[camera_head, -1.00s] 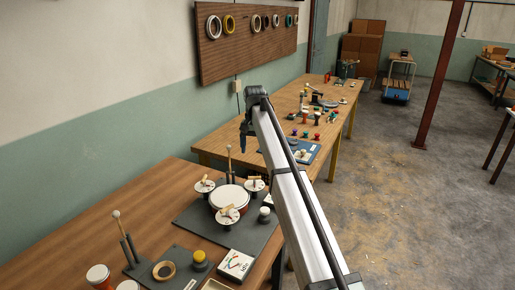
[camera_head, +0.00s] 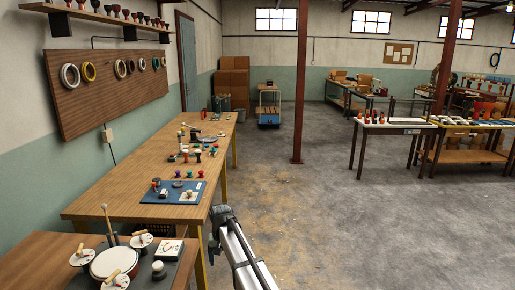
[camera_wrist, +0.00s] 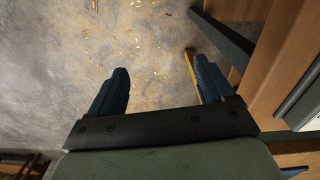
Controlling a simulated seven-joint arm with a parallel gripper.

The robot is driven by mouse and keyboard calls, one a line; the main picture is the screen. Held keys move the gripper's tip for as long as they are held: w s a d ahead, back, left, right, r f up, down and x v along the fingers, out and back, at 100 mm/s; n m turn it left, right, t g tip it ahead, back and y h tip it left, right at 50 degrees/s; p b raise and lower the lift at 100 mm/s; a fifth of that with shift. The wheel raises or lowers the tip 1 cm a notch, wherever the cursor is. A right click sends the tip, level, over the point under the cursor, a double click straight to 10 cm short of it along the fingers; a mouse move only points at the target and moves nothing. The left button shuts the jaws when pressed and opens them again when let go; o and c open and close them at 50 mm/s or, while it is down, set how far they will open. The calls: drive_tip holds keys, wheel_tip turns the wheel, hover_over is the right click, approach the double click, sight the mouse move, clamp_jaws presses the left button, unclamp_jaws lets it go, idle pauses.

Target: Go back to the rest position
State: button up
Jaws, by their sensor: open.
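My gripper shows in the wrist view (camera_wrist: 162,88), with its two dark blue fingers spread apart and nothing between them. Below it in that view is the stained concrete floor (camera_wrist: 160,45), with a wooden bench edge at the right. In the head view my arm reaches up from the bottom, right of the benches; the gripper itself cannot be made out there.
The near bench (camera_head: 40,262) and a long wooden bench (camera_head: 130,190) with small coloured parts and a blue mat (camera_head: 173,192) line the left wall. A red-brown post (camera_head: 300,90) stands mid-floor. Tables with drums stand at right. The floor between is open.

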drive_tip(key=s+d+f+m, duration=0.1)
drive_tip(key=s+d+f, duration=0.5)
drive_tip(key=s+d, duration=0.3)
drive_tip(key=s+d+f, duration=0.5)
drive_tip(key=s+d, duration=0.1)
drive_tip(key=d, duration=0.5)
drive_tip(key=s+d+f+m, duration=0.1)
drive_tip(key=s+d+f, duration=0.5)
drive_tip(key=s+d, duration=0.3)
drive_tip(key=s+f+g, duration=0.3)
drive_tip(key=s+f, duration=0.7)
drive_tip(key=s, duration=0.4)
drive_tip(key=s+d+f+g, duration=0.1)
drive_tip(key=s+f+g, duration=0.2)
drive_tip(key=s+f, duration=0.7)
drive_tip(key=s, duration=0.4)
drive_tip(key=shift+s+f+g, duration=0.25)
drive_tip(key=shift+s+g, duration=0.05)
drive_tip(key=shift+g, duration=0.1)
drive_tip(key=shift+o, duration=0.5)
